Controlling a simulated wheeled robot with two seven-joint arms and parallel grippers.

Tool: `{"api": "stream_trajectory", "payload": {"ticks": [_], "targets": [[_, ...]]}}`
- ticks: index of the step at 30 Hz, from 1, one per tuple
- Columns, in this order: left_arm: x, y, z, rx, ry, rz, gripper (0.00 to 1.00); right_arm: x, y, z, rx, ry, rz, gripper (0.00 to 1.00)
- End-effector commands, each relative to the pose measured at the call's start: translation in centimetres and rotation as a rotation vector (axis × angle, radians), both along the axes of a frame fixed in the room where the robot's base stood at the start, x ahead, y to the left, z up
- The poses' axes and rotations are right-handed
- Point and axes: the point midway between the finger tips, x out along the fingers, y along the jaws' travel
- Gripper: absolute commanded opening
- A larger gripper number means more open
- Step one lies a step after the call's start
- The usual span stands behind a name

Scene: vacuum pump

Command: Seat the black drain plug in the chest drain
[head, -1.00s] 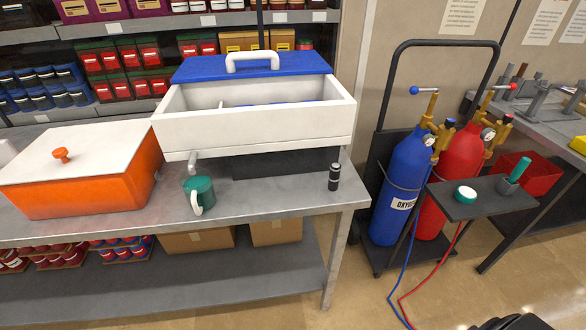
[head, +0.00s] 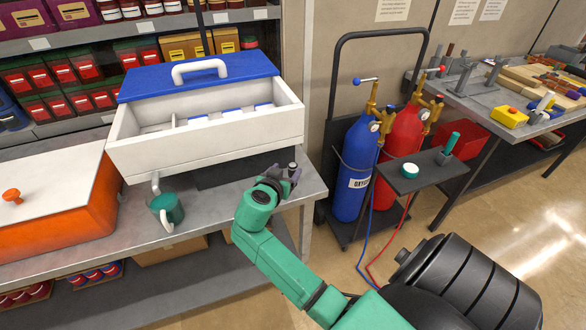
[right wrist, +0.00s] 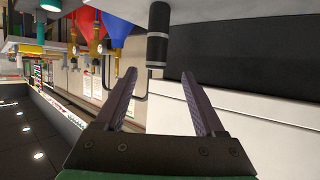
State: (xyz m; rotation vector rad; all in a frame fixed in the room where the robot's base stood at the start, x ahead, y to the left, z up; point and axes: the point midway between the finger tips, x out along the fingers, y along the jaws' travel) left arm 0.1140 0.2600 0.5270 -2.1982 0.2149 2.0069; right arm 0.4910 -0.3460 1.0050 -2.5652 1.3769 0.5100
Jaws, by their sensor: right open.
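The white chest (head: 208,150) stands on the grey bench with its blue lid (head: 200,77) at the back and its inside showing. A short drain spout (head: 156,184) sticks out low at its front left, with a teal mug (head: 167,210) just below it. The black drain plug (head: 293,168), with a pale band, stands near the bench's right end, partly hidden by my right gripper (head: 286,176). My left gripper is not in view.
An orange box with a white lid (head: 50,190) stands left of the chest. Right of the bench is a cart with a blue cylinder (head: 355,170) and a red cylinder (head: 402,135). A small dark shelf (head: 428,172) juts out before them.

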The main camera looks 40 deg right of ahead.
Motion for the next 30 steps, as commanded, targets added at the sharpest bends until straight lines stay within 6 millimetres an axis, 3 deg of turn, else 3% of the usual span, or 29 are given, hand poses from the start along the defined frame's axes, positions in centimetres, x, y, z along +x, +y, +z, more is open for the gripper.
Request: {"api": "stream_trajectory", "payload": {"ticks": [9, 17, 21, 23, 30], "targets": [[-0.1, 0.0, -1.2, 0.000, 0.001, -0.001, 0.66, 2.0, -4.3, -2.4, -0.001, 0.000, 0.000, 0.71], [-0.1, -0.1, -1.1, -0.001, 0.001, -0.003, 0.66, 2.3, -4.7, -2.4, 0.002, 0.001, 0.001, 0.71], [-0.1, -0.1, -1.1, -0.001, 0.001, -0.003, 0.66, 2.3, -4.7, -2.4, 0.001, 0.002, 0.001, 0.18], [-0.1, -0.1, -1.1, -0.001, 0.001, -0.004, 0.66, 2.3, -4.7, -2.4, 0.001, 0.002, 0.001, 0.00], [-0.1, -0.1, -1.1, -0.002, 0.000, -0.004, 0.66, 2.3, -4.7, -2.4, 0.001, 0.001, 0.001, 0.00]]}}
